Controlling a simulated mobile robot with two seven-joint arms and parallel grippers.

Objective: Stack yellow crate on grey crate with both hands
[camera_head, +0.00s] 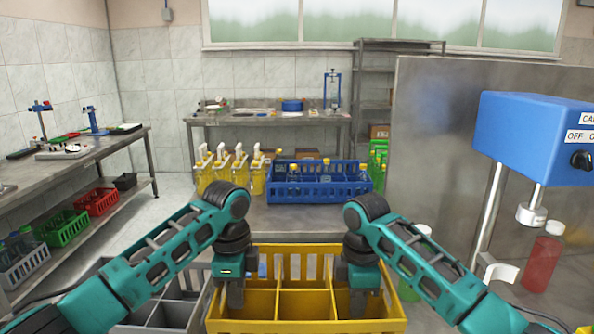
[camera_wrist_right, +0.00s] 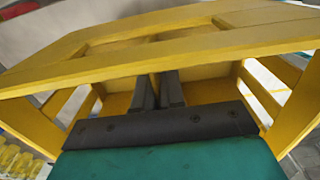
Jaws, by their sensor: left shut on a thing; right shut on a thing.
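The yellow crate (camera_head: 277,303) is at the bottom middle of the head view, with dividers and empty-looking compartments. My left gripper (camera_head: 236,298) is shut on its left part, and my right gripper (camera_head: 359,300) is shut on its right part. In the right wrist view the fingers (camera_wrist_right: 158,90) close at the yellow crate's slatted wall (camera_wrist_right: 190,45). The grey crate (camera_head: 178,312) is just left of the yellow crate, partly hidden by my left arm and cut by the frame's lower edge. Whether the two crates touch is unclear.
A blue crate (camera_head: 318,180) with bottles stands behind the yellow crate, beside several yellow bottles (camera_head: 240,170). A metal panel (camera_head: 425,150) and a blue capping machine (camera_head: 535,138) stand at right, near a red bottle (camera_head: 543,262). Green bottle parts show beside my right arm.

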